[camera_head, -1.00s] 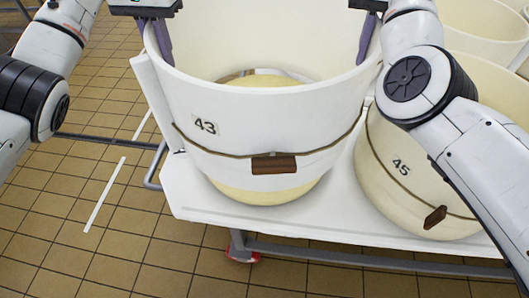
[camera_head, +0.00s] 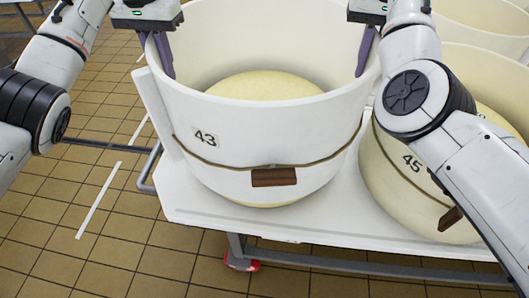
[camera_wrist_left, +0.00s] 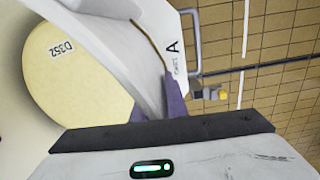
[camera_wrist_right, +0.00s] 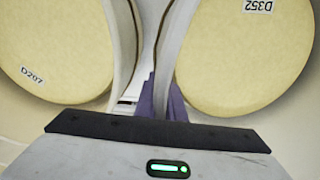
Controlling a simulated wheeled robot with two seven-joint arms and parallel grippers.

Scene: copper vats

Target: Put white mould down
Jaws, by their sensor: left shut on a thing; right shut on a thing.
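The white mould (camera_head: 266,118), an open ring marked 43 with a brown cord and brown toggle, stands upright around a round cream cheese (camera_head: 262,86) on the white cart top (camera_head: 330,218). The cheese, labelled D352, shows inside it in both wrist views (camera_wrist_left: 62,82) (camera_wrist_right: 245,60). A thin cream sliver shows at the mould's lower front edge; I cannot tell if the mould touches the cart. My left gripper (camera_head: 164,60) is shut on the mould's left rim, and my right gripper (camera_head: 367,50) is shut on its right rim.
A second cheese and mould marked 45 (camera_head: 405,185) stand close on the right, partly behind my right arm. Another mould (camera_head: 490,18) is at the back right. A grey handle rail (camera_head: 148,172) sticks out at the cart's left. Tiled floor (camera_head: 60,200) lies open at left.

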